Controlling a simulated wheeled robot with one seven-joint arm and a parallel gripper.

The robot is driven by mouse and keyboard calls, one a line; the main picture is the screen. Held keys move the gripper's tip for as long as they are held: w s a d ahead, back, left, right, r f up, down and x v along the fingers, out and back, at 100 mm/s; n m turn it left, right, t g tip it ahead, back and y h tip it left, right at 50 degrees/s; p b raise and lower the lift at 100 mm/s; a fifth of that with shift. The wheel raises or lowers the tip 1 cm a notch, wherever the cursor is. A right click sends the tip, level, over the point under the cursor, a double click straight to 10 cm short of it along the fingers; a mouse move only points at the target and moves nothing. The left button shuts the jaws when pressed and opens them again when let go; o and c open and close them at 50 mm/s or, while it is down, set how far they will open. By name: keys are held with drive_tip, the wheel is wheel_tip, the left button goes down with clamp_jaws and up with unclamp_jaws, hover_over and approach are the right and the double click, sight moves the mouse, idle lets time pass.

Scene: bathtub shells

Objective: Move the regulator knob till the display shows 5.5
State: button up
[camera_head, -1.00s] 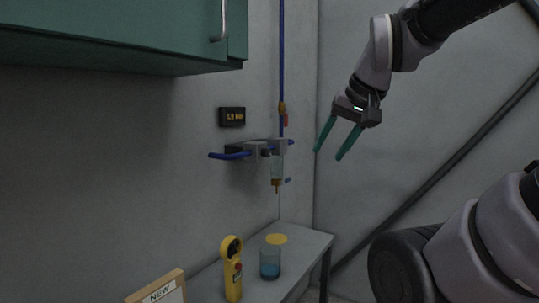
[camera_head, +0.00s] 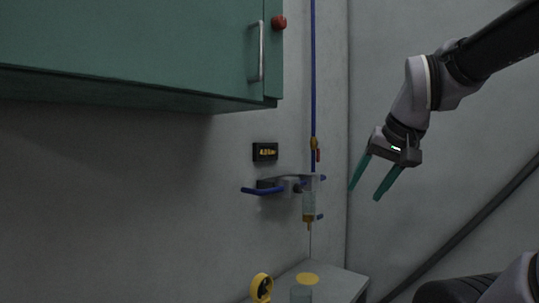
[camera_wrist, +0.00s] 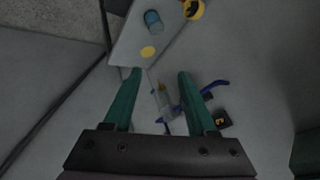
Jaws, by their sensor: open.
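A small black display (camera_head: 265,152) with orange digits hangs on the wall. Its reading is blurred; it looks like 4.something bar. Below it is a grey regulator body (camera_head: 284,184) with blue pipe ends and a clear bowl (camera_head: 309,206). I cannot clearly make out which part is its knob. A brass fitting with a small red lever (camera_head: 317,155) sits on the blue pipe above. My gripper (camera_head: 364,194) is open and empty, with green fingers, right of the regulator and apart from it. In the wrist view the regulator (camera_wrist: 164,100) appears between and beyond the fingers.
A green cabinet (camera_head: 130,50) with a handle and a red knob (camera_head: 279,22) hangs at upper left. Below, a grey table (camera_head: 345,284) carries a yellow device (camera_head: 261,288), a yellow disc (camera_head: 307,279) and a blue-filled beaker (camera_wrist: 153,20). Wall space around the regulator is clear.

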drive_tip(key=shift+o, duration=0.4)
drive_tip(key=shift+a+f, duration=0.1)
drive_tip(key=w+a+f+m+g+y, duration=0.3)
drive_tip(key=w+a+m+g+y, duration=0.1)
drive_tip(key=w+a+m+y, duration=0.15)
drive_tip(key=m+t+y, duration=0.5)
drive_tip(key=m+t, duration=0.5)
drive_tip(key=m, duration=0.8)
approach(301, 190)
drive_tip(key=x, duration=0.9)
drive_tip(key=shift+w, duration=0.25)
clamp_jaws()
